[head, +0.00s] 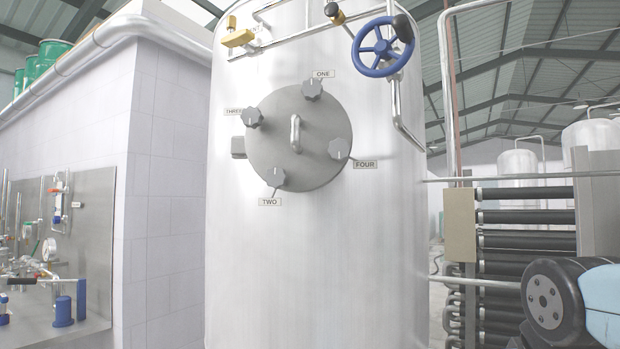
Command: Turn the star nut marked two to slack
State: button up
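The star nut marked two (273,177) is a grey lobed knob at the lower left of a round grey hatch cover (310,165) on a large steel tank (315,270). Its label TWO (270,202) is just below it. A pale line shows on the nut's face. Similar nuts sit beside labels ONE (312,88), THREE (252,118) and FOUR (340,149). A bar handle (295,133) stands out from the middle of the cover. My gripper is not in view; only part of my arm shows at the lower right, well away from the nut.
A blue handwheel (383,47) and pipes are above the hatch at right. A grey hinge block (238,147) is at its left. Black horizontal tubes (525,240) stand right of the tank. A tiled wall (165,190) and a metal bench with fittings are left. The tank front below the hatch is clear.

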aim_at(276, 177)
jog(key=u, duration=0.4)
jog(key=i, duration=0.1)
jog(key=z, duration=2.75)
jog(key=k, duration=0.85)
jog(key=u, duration=4.05)
jog(key=k, duration=0.1)
jog(key=z, duration=1.4)
